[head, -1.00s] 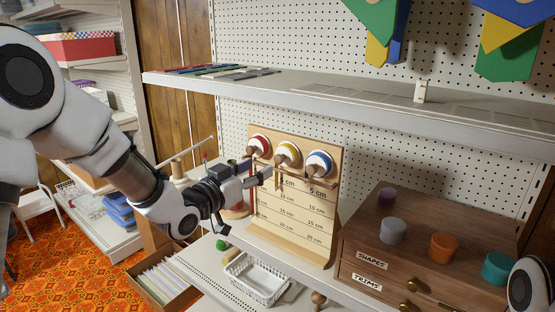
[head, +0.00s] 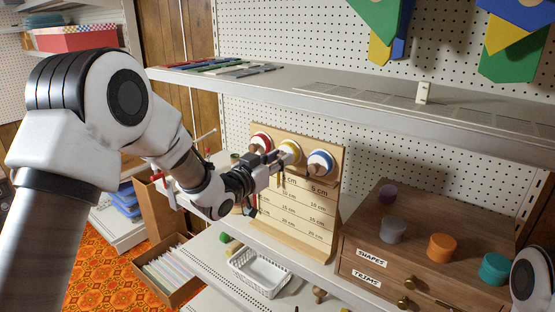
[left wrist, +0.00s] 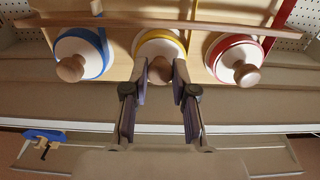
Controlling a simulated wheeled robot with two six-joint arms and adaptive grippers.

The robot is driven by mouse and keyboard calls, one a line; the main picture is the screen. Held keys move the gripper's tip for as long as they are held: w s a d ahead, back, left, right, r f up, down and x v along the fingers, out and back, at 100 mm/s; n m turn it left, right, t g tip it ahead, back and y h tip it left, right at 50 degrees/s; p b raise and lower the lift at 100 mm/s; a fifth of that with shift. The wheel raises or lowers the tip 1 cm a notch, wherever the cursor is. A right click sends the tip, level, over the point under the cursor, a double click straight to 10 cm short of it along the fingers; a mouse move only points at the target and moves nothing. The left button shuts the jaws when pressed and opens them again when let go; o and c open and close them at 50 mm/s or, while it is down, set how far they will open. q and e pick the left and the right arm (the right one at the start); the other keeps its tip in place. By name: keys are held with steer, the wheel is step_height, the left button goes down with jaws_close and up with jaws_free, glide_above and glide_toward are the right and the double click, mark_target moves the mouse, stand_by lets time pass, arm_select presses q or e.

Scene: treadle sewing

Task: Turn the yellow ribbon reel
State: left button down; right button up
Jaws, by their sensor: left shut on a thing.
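The yellow ribbon reel (head: 291,150) is the middle one of three on an upright wooden board (head: 318,238). It also shows in the left wrist view (left wrist: 152,45), with a round wooden knob (left wrist: 160,69) at its front. My left gripper (head: 278,158) reaches in from the left in the head view, in front of this reel. In the left wrist view its two fingers (left wrist: 161,76) are shut on the knob, one on each side. In the head view the gripper hides the knob. My right gripper is out of view.
The red reel (head: 261,141) and blue reel (head: 320,161) stand close on either side. A shelf (head: 340,92) runs above the board. A wooden drawer unit (head: 420,215) stands right, with coloured spools on top. A white basket (head: 259,273) is below.

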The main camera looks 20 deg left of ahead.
arm_select(q)
steer(key=shift+n, duration=0.5)
stand_by(0.3)
steer(key=n, duration=0.5)
steer(key=shift+r, duration=0.1)
steer(key=n, duration=0.6)
steer(key=shift+a+n+p, duration=0.1)
steer(key=shift+n+p, duration=0.3)
steer(key=n+p, duration=0.1)
steer(key=n, duration=0.3)
steer(key=n+p, duration=0.1)
steer(key=n, duration=0.3)
steer(key=n+p, duration=0.1)
steer(key=n, duration=0.4)
steer(key=shift+f, duration=0.25)
